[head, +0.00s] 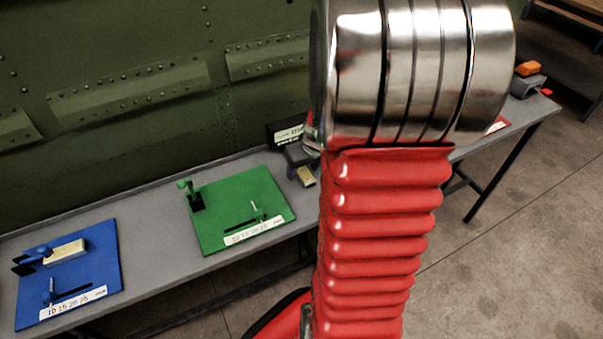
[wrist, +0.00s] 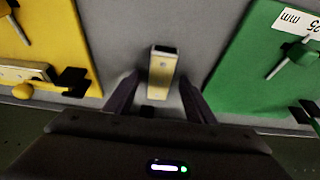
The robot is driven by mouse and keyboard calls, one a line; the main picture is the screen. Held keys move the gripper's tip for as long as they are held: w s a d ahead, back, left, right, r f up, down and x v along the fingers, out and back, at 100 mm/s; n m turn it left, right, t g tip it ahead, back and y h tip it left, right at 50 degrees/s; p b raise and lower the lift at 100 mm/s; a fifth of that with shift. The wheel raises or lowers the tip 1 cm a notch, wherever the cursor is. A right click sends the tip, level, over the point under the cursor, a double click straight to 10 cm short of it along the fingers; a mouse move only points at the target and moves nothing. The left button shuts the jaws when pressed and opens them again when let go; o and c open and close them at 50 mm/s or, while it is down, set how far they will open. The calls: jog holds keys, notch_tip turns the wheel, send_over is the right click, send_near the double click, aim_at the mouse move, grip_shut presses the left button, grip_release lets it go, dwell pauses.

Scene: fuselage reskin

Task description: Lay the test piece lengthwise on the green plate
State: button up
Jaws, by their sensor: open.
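The test piece (wrist: 162,72) is a small cream block with a dark, metal-edged end. It lies on the grey bench in the gap between the green and yellow plates. My gripper (wrist: 159,80) is open, with one dark finger on each side of the piece; I cannot tell whether they touch it. In the head view the piece (head: 306,177) shows just left of my red arm, which hides part of that area. The green plate (head: 222,220) lies to its left, with no block on it. It carries a green clamp (head: 188,191), a dark slot and a scale label.
A blue plate (head: 82,284) at the left bears another cream block (head: 65,252). A yellow plate (wrist: 60,30) also bears a block (wrist: 25,73). A green riveted wall (head: 130,60) stands behind the bench. Bare grey bench (head: 150,220) separates the blue and green plates.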

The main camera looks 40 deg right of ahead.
aim_at(304, 172)
jog(key=shift+f, duration=0.1)
jog(key=c, duration=1.3)
jog(key=shift+o, duration=0.2)
notch_tip(304, 172, up, 10)
dwell(0.4)
